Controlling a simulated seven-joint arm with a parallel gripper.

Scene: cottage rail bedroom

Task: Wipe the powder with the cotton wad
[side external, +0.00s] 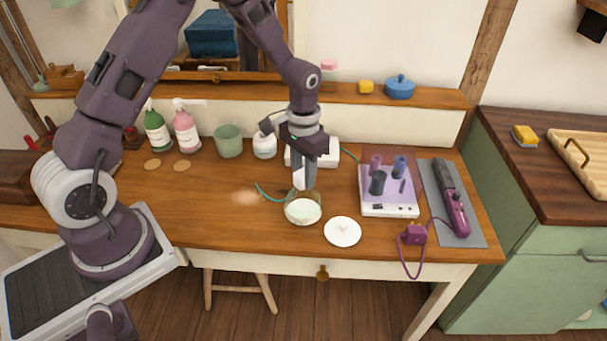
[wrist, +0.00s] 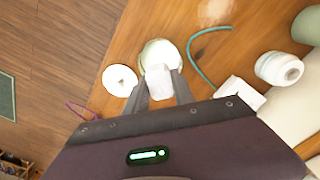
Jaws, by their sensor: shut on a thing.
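My gripper (side external: 302,187) is shut on a white cotton wad (wrist: 158,82), which sits between the fingertips in the wrist view (wrist: 158,92). The fingers point down at the round jar (side external: 303,211), just behind and above its rim in the side view. The jar has a pale inside and also shows beyond the wad in the wrist view (wrist: 160,49). I cannot tell whether the wad touches the jar. The powder (side external: 245,197) is a pale, faint patch on the wooden table, left of my gripper. It also shows at the top of the wrist view (wrist: 213,11).
A white lid (side external: 342,232) lies right of the jar. A green cord (side external: 268,193) curves between powder and jar. A white box (side external: 325,152) and white pot (side external: 264,145) stand behind. A lilac-topped device (side external: 389,190) and a purple tool (side external: 452,200) are at right.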

